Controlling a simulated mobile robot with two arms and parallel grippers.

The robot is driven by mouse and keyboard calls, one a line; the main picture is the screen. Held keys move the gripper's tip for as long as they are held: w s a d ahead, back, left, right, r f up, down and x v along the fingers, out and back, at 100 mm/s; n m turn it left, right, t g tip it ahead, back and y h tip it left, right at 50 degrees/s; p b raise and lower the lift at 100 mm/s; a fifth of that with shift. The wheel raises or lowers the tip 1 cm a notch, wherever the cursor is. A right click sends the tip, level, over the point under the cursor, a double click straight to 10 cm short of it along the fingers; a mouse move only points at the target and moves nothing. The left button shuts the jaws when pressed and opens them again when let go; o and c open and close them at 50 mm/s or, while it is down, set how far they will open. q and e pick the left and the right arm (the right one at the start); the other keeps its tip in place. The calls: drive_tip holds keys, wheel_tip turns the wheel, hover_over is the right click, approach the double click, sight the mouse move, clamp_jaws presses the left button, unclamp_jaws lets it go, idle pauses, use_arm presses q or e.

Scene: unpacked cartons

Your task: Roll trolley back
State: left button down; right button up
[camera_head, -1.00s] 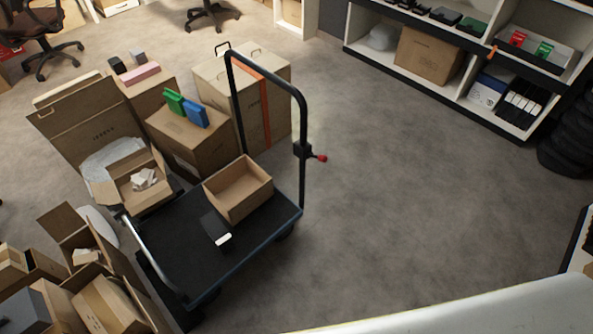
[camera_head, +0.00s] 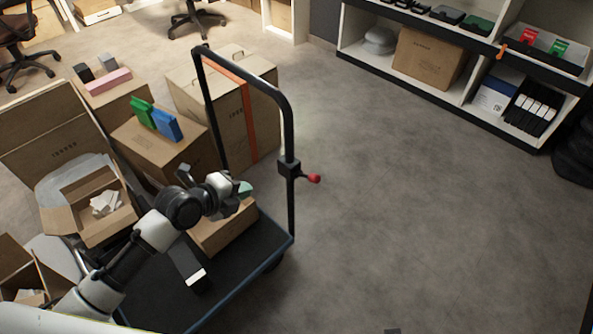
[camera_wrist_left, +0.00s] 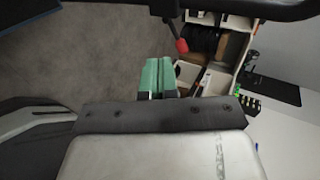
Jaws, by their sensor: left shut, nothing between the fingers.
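The trolley has a black deck with a blue edge (camera_head: 235,285) and a tall black push handle (camera_head: 291,140) on its right side. A lever with a red knob (camera_head: 314,178) sticks out from the handle post. In the left wrist view the handle bar crosses the top and the red knob (camera_wrist_left: 182,46) hangs just above and right of the fingertips. My left gripper (camera_head: 244,189) is over the deck, left of the handle post. Its green fingers (camera_wrist_left: 157,76) are shut and empty, apart from the knob and bar. A carton (camera_head: 228,228) on the deck is partly hidden by my arm.
A dark item with a white label (camera_head: 194,280) lies on the deck. Several cartons crowd the left, including a tall one with an orange strap (camera_head: 260,120) behind the handle. Shelving (camera_head: 440,95) stands at the back right. The grey floor right of the trolley is clear.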

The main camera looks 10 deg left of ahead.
use_arm(q)
drive_tip(key=shift+d+r, duration=0.1)
drive_tip(key=shift+r, duration=0.1)
use_arm(e)
drive_tip(key=shift+r, duration=0.1)
use_arm(q)
drive_tip(key=b, duration=0.1)
approach(290, 170)
wheel_tip(290, 170, down, 4)
drive_tip(key=w, duration=0.1)
drive_tip(key=w+d, duration=0.3)
drive_tip(key=shift+b, duration=0.3)
drive_tip(key=shift+w+d, duration=0.3)
drive_tip(key=shift+w, duration=0.1)
use_arm(e)
drive_tip(key=shift+w+a+r, duration=0.1)
drive_tip(key=shift+w+r, duration=0.2)
drive_tip(key=shift+r, duration=0.65)
drive_tip(key=shift+w+d+r, duration=0.1)
drive_tip(key=shift+w+r, duration=0.15)
drive_tip(key=shift+r, duration=0.65)
drive_tip(key=shift+w+a+r, duration=0.1)
drive_tip(key=shift+w+r, duration=0.2)
drive_tip(key=shift+r, duration=0.65)
use_arm(q)
drive_tip(key=shift+w, duration=0.1)
use_arm(e)
drive_tip(key=shift+f, duration=0.1)
